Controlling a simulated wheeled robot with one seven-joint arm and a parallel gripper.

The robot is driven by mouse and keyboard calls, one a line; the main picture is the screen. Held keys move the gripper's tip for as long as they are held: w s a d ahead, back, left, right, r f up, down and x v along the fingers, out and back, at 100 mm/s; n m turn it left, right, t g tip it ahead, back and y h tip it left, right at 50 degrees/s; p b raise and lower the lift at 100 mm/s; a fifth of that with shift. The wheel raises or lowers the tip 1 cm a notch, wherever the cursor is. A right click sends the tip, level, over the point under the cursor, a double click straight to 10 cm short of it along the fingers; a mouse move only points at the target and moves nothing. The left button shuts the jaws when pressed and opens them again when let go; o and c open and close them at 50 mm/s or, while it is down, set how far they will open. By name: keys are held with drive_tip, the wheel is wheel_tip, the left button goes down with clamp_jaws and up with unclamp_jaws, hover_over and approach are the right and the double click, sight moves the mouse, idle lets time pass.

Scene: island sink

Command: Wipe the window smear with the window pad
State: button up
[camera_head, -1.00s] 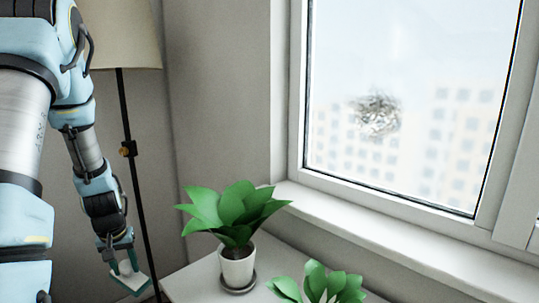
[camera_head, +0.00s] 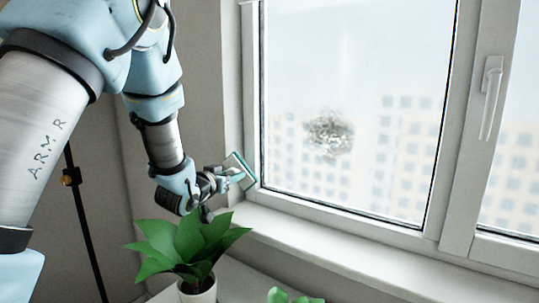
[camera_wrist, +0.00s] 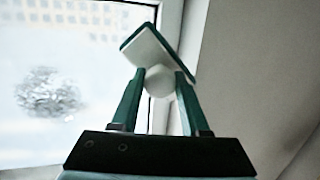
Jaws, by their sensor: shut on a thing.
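The window smear (camera_head: 329,134) is a grey, scribbled patch on the lower left part of the window pane. It also shows at the left of the wrist view (camera_wrist: 47,92). My gripper (camera_head: 222,178) is shut on the window pad (camera_head: 240,170), a flat white and green pad with a round white knob. In the wrist view the pad (camera_wrist: 158,50) is tilted, its knob between the two green fingers. The pad is left of the smear, by the left window frame. I cannot tell whether it touches the frame.
A potted plant (camera_head: 190,250) stands below my gripper, its leaves close under the wrist. The white sill (camera_head: 330,247) runs under the window. A window handle (camera_head: 490,97) is on the right sash. A lamp pole (camera_head: 85,230) stands at the left.

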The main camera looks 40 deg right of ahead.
drive_tip(key=s+d+r+m+g+h, duration=0.35)
drive_tip(key=s+d+r, duration=0.25)
drive_tip(key=s, duration=0.3)
drive_tip(key=p+x, duration=0.2)
drive_tip(key=x, duration=0.4)
drive_tip(key=shift+s+d, duration=0.2)
drive_tip(key=shift+s, duration=0.1)
drive_tip(key=shift+n+x, duration=0.25)
drive_tip(key=shift+x, duration=0.7)
drive_tip(key=shift+s, duration=0.1)
